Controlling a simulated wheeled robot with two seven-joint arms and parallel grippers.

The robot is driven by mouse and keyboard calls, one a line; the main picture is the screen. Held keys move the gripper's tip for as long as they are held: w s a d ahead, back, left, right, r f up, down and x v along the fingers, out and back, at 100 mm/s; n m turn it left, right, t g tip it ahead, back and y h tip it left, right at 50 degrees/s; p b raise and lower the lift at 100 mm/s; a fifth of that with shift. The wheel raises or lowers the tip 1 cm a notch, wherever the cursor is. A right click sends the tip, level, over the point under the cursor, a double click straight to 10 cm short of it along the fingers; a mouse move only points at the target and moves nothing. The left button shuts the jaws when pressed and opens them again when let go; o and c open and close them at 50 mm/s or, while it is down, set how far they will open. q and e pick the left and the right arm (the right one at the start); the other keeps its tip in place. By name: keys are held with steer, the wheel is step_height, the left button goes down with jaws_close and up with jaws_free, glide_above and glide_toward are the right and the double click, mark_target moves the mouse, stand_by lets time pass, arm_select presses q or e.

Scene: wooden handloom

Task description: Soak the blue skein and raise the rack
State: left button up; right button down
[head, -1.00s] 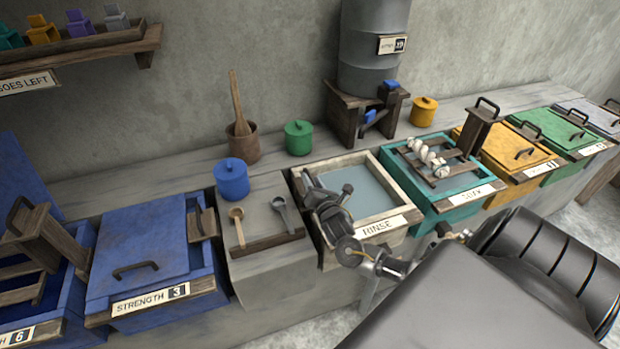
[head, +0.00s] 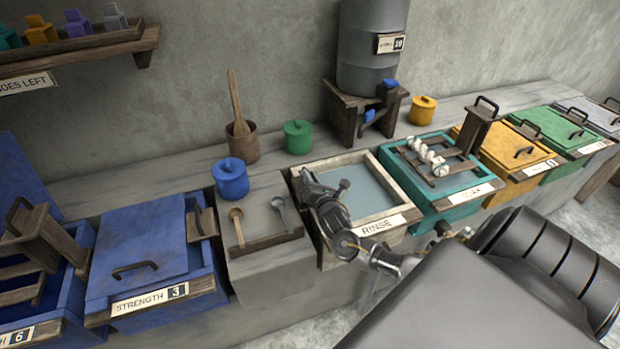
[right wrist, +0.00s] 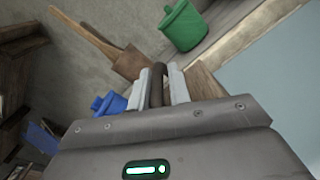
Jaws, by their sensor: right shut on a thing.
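No blue skein can be made out. A white twisted skein (head: 428,153) lies across the wooden slats of a rack (head: 470,165) at the teal soak vat (head: 415,196). This rack has an upright post with a dark handle at its right. My right gripper (head: 312,182) is over the left side of the rinse vat (head: 398,205). In the right wrist view its fingers (right wrist: 158,86) are shut on a dark rod-like handle (right wrist: 157,92). What hangs below that handle is hidden by the gripper. My left gripper is not in view.
Left of the rinse vat are two ladles, a blue lidded pot (head: 231,180) and the lidded blue vat (head: 140,262). A green pot (head: 298,137), a mortar (head: 242,145) and a grey barrel (head: 372,50) stand behind. Yellow (head: 525,165) and green (head: 570,140) lidded vats stand right.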

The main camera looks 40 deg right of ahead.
steer(key=f, duration=0.1)
steer(key=f+b, duration=0.1)
steer(key=f, duration=0.1)
steer(key=f+b, duration=0.1)
steer(key=shift+a+f, duration=0.25)
steer(key=shift+a, duration=0.1)
steer(key=c, duration=1.5)
jaws_free()
steer(key=shift+o, duration=0.2)
steer(key=v, duration=1)
steer(key=shift+s+r, duration=0.1)
steer(key=shift+s, duration=0.2)
stand_by(1.8)
